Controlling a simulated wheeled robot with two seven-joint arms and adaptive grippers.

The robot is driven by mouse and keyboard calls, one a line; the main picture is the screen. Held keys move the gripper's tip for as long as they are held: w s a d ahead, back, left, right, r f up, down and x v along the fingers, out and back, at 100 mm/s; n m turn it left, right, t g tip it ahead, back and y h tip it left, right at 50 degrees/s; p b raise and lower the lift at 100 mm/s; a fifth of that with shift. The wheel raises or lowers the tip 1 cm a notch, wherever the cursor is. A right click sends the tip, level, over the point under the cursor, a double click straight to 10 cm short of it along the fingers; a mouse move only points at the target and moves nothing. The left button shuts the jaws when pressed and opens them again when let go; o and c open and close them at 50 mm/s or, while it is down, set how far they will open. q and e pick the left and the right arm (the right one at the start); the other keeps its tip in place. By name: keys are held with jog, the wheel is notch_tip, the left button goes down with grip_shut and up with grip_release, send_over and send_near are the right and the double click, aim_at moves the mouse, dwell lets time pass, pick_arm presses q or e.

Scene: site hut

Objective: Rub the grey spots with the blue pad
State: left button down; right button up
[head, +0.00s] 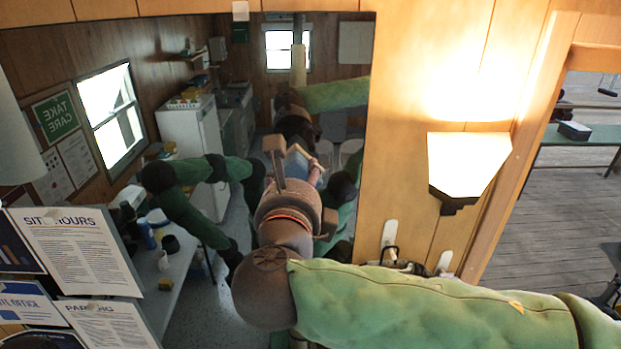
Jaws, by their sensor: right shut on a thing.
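My right gripper (289,172) reaches in with its green-sleeved arm from the lower right. It is shut on the blue pad (297,163), which shows only in part between the fingers. The pad is held in front of a large mirror-like pane (345,120) on the wooden wall. I cannot tell whether the pad touches the pane. Green-sleeved arms and brown joints also show in the pane, apparently as my reflection. I cannot make out any grey spots. My left gripper cannot be made out directly.
A lit wall lamp (469,165) juts from the wall to the right of the pane. White hooks (390,235) sit below it. Printed notices (80,250) stand at the lower left. A doorway at the right shows a green bench (600,134) with a dark box (574,131).

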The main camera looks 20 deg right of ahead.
jog(key=shift+w+a, duration=0.8)
jog(key=shift+a, duration=1.7)
jog(key=shift+w+a, duration=0.85)
jog(key=shift+a, duration=1.7)
jog(key=shift+w+a, duration=0.8)
jog(key=shift+a, duration=1.7)
jog(key=v, duration=0.6)
jog(key=shift+s+d+f, duration=0.15)
jog(key=shift+d+f, duration=0.1)
jog(key=shift+f, duration=0.05)
jog(key=v, duration=0.3)
jog(key=shift+d+f, duration=0.1)
jog(key=shift+f, duration=0.05)
jog(key=shift+f, duration=0.1)
